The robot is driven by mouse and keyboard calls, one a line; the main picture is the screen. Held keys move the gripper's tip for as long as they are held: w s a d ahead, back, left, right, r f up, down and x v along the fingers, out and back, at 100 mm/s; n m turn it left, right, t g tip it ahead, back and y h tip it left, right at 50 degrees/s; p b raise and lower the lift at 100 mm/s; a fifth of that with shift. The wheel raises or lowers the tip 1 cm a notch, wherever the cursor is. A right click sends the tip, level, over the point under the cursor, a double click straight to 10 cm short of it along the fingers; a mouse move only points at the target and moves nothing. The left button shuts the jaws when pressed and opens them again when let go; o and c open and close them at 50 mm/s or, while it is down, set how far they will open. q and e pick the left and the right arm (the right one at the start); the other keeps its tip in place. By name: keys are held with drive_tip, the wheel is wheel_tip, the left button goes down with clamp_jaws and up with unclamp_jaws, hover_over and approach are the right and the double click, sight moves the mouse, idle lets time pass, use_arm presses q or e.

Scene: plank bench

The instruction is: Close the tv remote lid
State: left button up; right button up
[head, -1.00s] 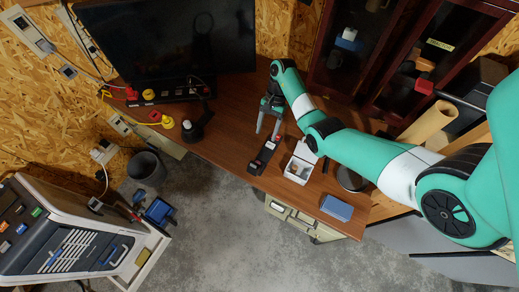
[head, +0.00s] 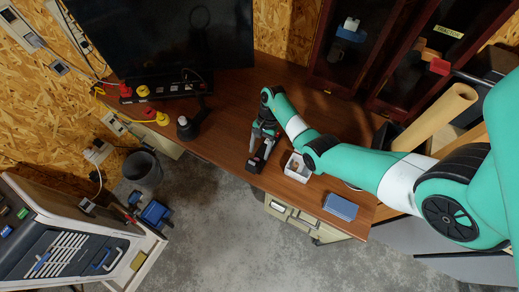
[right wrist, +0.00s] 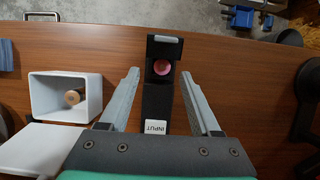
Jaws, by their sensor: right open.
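A narrow black device (right wrist: 159,95), which I take for the tv remote, lies on the wooden bench; it also shows in the head view (head: 257,164). It has a white "INPUT" label at its near end, a pink round spot further along and a grey bar at its far end. I cannot tell for sure which part is its lid. My right gripper (head: 261,147) is open; in the right wrist view its two fingers (right wrist: 160,75) lie on either side of the remote, with gaps and nothing held. My left gripper is not in view.
An open white box (right wrist: 66,97) with a round wooden thing inside stands left of the remote in the right wrist view. In the head view, a blue block (head: 340,206) lies near the bench's front edge, a black stand (head: 190,128) stands left and a monitor (head: 165,45) stands behind.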

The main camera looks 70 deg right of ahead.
clamp_jaws()
idle(1.2)
drive_tip(key=shift+o, duration=0.4)
unclamp_jaws()
drive_tip(key=shift+r, duration=0.1)
drive_tip(key=p+v, duration=0.4)
drive_tip(key=v, duration=0.7)
drive_tip(key=shift+r+p, duration=0.2)
drive_tip(key=shift+p, duration=0.2)
drive_tip(key=shift+d, duration=0.15)
